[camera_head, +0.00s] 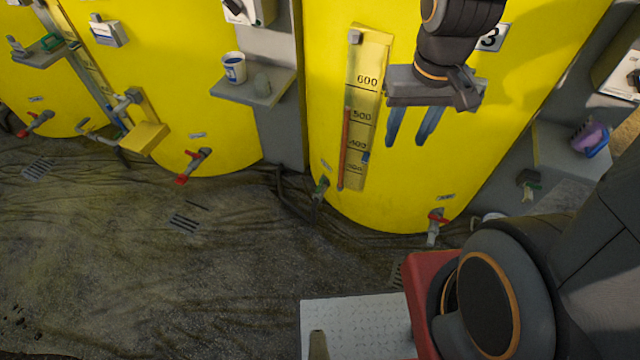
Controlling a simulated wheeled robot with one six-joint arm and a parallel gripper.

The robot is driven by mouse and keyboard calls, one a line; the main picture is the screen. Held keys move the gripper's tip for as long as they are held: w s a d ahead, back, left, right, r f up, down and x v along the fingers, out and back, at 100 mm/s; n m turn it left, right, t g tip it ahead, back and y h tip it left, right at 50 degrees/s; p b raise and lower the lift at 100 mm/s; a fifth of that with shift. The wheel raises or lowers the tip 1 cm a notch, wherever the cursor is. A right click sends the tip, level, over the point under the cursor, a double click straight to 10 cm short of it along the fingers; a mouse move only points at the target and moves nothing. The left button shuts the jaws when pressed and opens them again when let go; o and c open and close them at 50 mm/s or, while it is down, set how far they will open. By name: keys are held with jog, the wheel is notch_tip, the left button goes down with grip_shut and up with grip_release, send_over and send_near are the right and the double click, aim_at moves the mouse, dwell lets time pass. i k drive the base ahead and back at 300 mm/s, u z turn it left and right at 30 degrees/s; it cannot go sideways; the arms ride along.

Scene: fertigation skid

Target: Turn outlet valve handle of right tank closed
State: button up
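The right tank (335,60) is a large yellow cylinder with a "3" plate and a level scale (366,100). Low on its right side is an outlet valve with a red handle (438,217) and a grey spout (433,237) pointing down. The handle looks slanted across the spout, but it is small and its exact angle is hard to tell. My gripper (407,138) is in front of the tank, above and slightly left of the red handle in the picture. Its two blue fingers point down, apart and empty, and do not touch the handle.
A second valve with a greenish handle (321,187) is low on the same tank's left. Other yellow tanks with red-handled valves (190,170) stand left. A shelf (255,90) holds a white-blue cup (234,68). The floor (120,270) is mostly clear, with drain grates and dark hoses.

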aim_at(319, 187)
jog(key=k, duration=0.45)
jog(key=u, duration=1.05)
jog(key=i, duration=1.4)
jog(key=z, duration=0.75)
